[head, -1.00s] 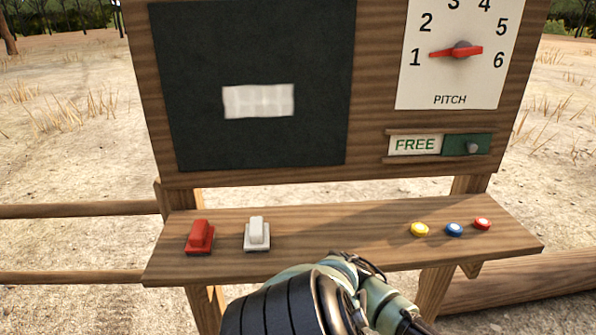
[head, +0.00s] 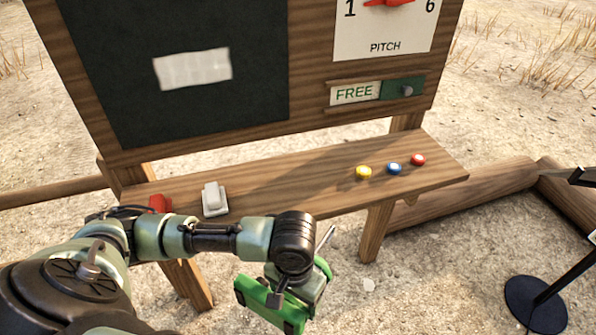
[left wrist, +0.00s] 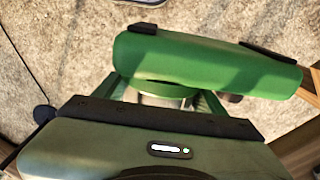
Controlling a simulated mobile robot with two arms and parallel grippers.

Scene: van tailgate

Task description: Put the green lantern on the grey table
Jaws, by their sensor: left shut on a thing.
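My left gripper (head: 282,292) is low in front of the wooden shelf, at the end of my arm from the left. It is shut on the green lantern (head: 262,302), which is bright green with black pieces at its ends. The lantern also fills the upper middle of the left wrist view (left wrist: 205,65), with a silvery part behind its green body. It hangs above the sandy ground, and the fingertips are mostly hidden. My right gripper is not in view. No grey table is in view.
A dark stand base (head: 535,301) is at right.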

